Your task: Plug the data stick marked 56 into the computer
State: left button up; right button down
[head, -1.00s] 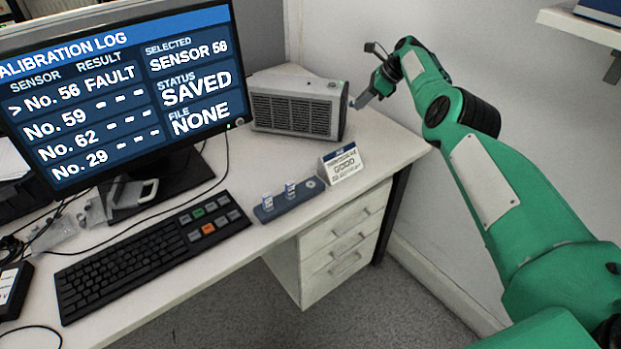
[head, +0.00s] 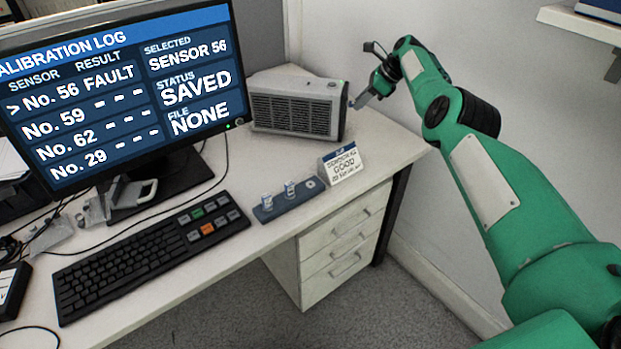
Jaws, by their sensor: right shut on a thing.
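The computer (head: 297,108) is a grey box with a dark front grille and a small green light, standing at the back of the desk. My right gripper (head: 357,102) is at the right end of the computer, its fingertips close against that side. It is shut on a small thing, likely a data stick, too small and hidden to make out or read. Whether the thing is inside a port cannot be told. Two data sticks stand in a blue-grey holder (head: 276,210), one left (head: 267,202) and one right (head: 290,189); their marks are unreadable. My left gripper is not in view.
A monitor (head: 120,90) reads sensor 56, status saved, file none, and No. 56 fault. A keyboard (head: 120,270) lies in front. A wall (head: 340,30) rises behind; a shelf (head: 580,22) is at upper right.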

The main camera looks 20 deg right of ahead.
jog(key=shift+w+a+b, duration=0.2)
jog(key=shift+a+b, duration=0.2)
jog(key=shift+b, duration=0.55)
dwell(1.7)
jog(key=c, duration=1.2)
grip_release()
jog(key=shift+c, duration=0.2)
jog(key=shift+p+v, duration=1.35)
jog(key=shift+p, duration=1.45)
jog(key=shift+p+v, duration=1.2)
jog(key=shift+p, duration=0.75)
